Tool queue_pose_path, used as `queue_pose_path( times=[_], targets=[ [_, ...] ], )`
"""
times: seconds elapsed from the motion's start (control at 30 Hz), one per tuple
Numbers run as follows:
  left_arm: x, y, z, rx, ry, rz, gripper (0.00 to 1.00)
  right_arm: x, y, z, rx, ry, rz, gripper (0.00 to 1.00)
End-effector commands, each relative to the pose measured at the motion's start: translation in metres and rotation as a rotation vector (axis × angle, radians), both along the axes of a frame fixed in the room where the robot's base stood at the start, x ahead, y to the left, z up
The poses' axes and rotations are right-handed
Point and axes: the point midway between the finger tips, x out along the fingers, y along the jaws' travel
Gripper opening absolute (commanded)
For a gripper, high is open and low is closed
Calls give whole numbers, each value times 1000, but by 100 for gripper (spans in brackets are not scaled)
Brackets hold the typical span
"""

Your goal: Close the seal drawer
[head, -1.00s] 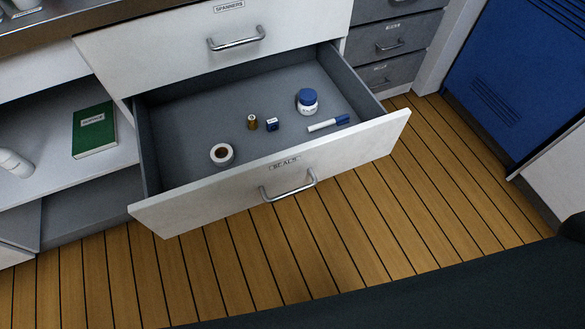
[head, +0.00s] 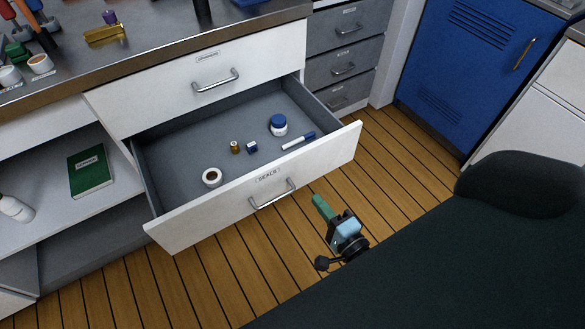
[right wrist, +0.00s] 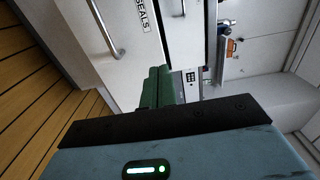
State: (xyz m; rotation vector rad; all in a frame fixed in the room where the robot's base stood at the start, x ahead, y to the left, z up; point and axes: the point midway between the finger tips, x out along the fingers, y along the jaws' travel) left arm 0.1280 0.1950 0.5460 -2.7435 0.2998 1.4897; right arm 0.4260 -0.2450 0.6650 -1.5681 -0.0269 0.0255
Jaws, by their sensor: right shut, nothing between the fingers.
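The seal drawer (head: 335,148) is pulled well out, with a white front labelled SEALS and a metal bar handle (head: 272,194). Inside lie a tape roll (head: 211,177), a small brown bottle (head: 235,147), a small blue box (head: 252,147), a blue-lidded jar (head: 278,125) and a marker (head: 298,141). My right gripper (head: 318,202), with green fingers, is shut and empty in front of the drawer, right of the handle and apart from it. The right wrist view shows the fingers (right wrist: 158,86) together, with the drawer front (right wrist: 88,32) beyond them. My left gripper is not in view.
The closed SPANNERS drawer (head: 255,65) is above, under a metal worktop (head: 185,38) with tools and cups. A shelf with a green book (head: 90,171) is at left. Grey drawers (head: 345,60) and a blue locker (head: 475,65) stand at right. Wooden floor (head: 385,165) in front is clear.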

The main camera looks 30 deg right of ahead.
Motion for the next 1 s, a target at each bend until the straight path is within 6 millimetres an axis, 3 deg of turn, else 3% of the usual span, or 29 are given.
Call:
queue_pose_path(
  times=[0.3, 0.6, 1.0],
  targets=[
    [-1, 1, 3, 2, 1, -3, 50, 60, 2, 2, -1, -4, 0, 0],
    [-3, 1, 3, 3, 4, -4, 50, 106, 4, 1, -3, -1, 0, 0],
    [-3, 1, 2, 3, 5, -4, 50, 122, 4, 0, -2, 1, 1, 0]
  ],
)
